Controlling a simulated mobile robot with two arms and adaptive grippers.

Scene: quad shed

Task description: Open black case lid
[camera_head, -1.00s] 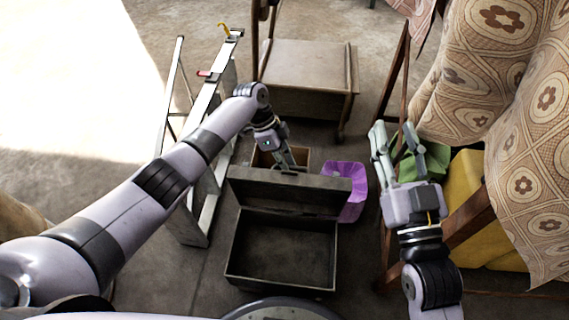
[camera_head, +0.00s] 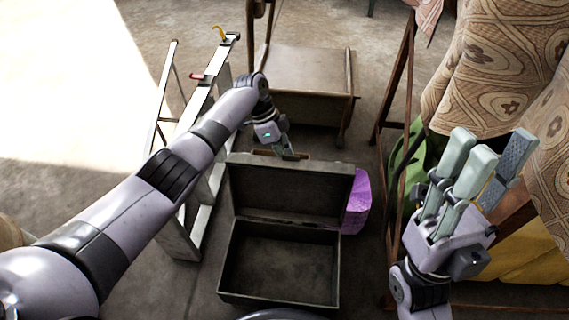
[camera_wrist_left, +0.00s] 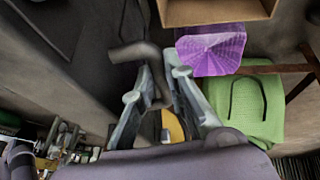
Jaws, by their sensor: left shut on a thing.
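The black case (camera_head: 280,298) stands open on the floor, its empty base facing up. Its lid (camera_head: 290,190) is raised at the back and shows its inner side. My left gripper (camera_head: 288,152) reaches over the lid's top edge; its fingertips are partly hidden behind it. In the left wrist view, my left gripper (camera_wrist_left: 155,88) is shut on the case's dark curved handle (camera_wrist_left: 136,52), with the lid's surface (camera_wrist_left: 68,45) to the left. My right gripper (camera_head: 490,165) is empty, fingers spread, at the right, well away from the case.
A ladder (camera_head: 205,150) stands left of the case. A wooden cabinet (camera_head: 305,80) lies behind. A purple object (camera_head: 357,205) is beside the lid's right edge. Patterned cloth (camera_head: 485,85), a green item (camera_head: 407,160) and yellow items (camera_head: 535,262) crowd the right.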

